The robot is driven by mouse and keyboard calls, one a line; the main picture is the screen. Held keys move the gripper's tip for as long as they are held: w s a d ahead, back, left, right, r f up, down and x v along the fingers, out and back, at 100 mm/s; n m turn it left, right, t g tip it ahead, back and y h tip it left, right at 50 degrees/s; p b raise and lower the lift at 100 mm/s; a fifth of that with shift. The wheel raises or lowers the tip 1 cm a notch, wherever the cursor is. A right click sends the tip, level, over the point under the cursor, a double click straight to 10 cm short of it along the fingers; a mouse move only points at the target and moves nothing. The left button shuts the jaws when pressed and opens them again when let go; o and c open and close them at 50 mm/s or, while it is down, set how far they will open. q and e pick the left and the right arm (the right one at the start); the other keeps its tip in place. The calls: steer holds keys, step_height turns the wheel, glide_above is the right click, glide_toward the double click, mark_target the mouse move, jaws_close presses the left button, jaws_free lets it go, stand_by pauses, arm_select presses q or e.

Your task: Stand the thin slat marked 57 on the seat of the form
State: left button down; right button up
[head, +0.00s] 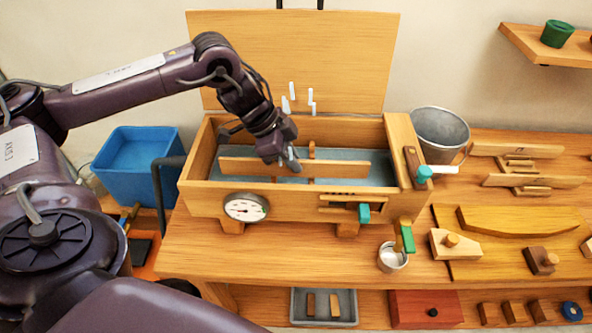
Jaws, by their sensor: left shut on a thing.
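A long thin wooden slat (240,167) stands on edge inside the open wooden box (204,195). I cannot read any number on it. My left gripper (290,163) reaches down over the box and is shut on the slat's upper edge, near its middle. The fingers hide a small part of the slat. A board with a curved upper edge (525,221) lies on the bench at the right and may be the form; its seat cannot be made out. My right gripper is not in view.
The box lid (300,50) stands open behind. A metal bucket (440,130) stands right of the box, and a small metal cup (392,257) in front. A wooden block with a knob (455,243) lies near the curved board. A blue bin (140,165) is at the left.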

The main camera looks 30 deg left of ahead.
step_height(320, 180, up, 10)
steer(key=p, duration=0.9)
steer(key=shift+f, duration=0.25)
